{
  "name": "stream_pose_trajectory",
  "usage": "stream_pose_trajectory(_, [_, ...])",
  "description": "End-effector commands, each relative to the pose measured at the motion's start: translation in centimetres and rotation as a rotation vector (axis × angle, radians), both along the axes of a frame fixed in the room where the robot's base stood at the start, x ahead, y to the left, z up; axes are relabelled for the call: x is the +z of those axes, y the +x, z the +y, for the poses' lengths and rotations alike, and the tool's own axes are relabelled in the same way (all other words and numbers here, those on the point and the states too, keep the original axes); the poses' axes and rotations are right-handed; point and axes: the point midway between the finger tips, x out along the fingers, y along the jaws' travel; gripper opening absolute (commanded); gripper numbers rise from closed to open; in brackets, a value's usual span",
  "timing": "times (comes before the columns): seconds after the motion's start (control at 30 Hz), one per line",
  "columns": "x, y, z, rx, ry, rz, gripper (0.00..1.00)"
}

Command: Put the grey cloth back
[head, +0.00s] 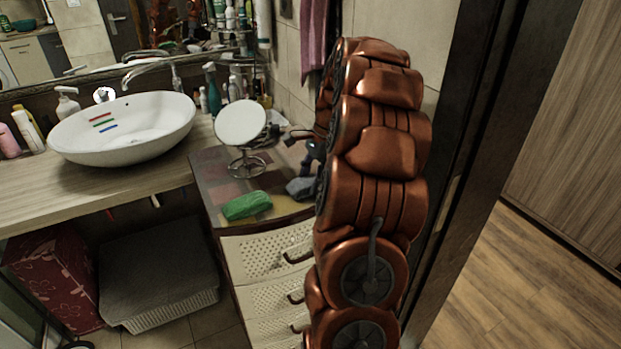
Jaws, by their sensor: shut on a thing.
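The grey cloth (301,188) is a small bundled piece on the right side of the top of the drawer cabinet (207,178), partly hidden behind my arm. My gripper (309,172) is just above it, also largely hidden by my arm, and is shut on the grey cloth. I cannot tell whether the cloth is lifted clear of the top or touches it. A green cloth (247,205) lies folded near the cabinet's front edge, to the left of the grey one.
A round mirror on a stand (241,124) stands behind the cloths. A white basin (124,130) sits on the wooden counter (130,192) at left. Bottles (211,90) crowd the back. A purple towel (313,40) hangs behind my arm. Some cabinet top is bare left of the green cloth.

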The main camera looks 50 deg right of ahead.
Motion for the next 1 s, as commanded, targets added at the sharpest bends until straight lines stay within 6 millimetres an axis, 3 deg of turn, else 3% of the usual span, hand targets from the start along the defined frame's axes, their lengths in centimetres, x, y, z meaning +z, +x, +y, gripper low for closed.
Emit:
stream_pose_trajectory(0.27, [-0.37,-0.02,0.03,0.0,0.001,0.001,0.27])
stream_pose_trajectory(0.3, [-0.31,-0.02,0.03,0.0,0.001,0.001,0.59])
stream_pose_trajectory(0.5, [-0.29,-0.02,0.04,0.0,0.001,0.001,0.8])
stream_pose_trajectory(1.0, [0.63,-0.09,-0.19,0.001,0.002,0.001,0.8])
